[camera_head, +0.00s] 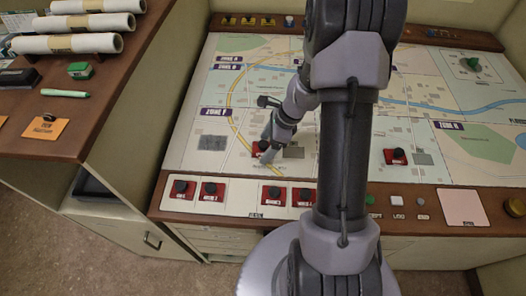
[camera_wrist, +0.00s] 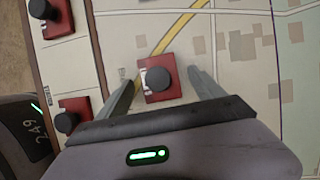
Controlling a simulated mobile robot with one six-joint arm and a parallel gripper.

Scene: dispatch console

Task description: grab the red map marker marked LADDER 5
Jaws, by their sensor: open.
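A red map marker (camera_wrist: 162,82) with a black knob stands on the map between my gripper's two fingers in the wrist view. Its white label is too small to read, so I cannot tell whether it says LADDER 5. In the head view this marker (camera_head: 260,149) is partly hidden by my gripper (camera_head: 267,152). My gripper (camera_wrist: 164,80) is open, a finger on each side of the marker, with a gap visible at least on the right. Another red marker (camera_head: 395,156) stands on the map to the right; its label is also unreadable.
Several red markers, such as this one (camera_head: 182,190), stand on the white strip at the front edge; two show left in the wrist view (camera_wrist: 57,18). A side counter (camera_head: 120,110) holds rolled maps. My arm hides the map's middle.

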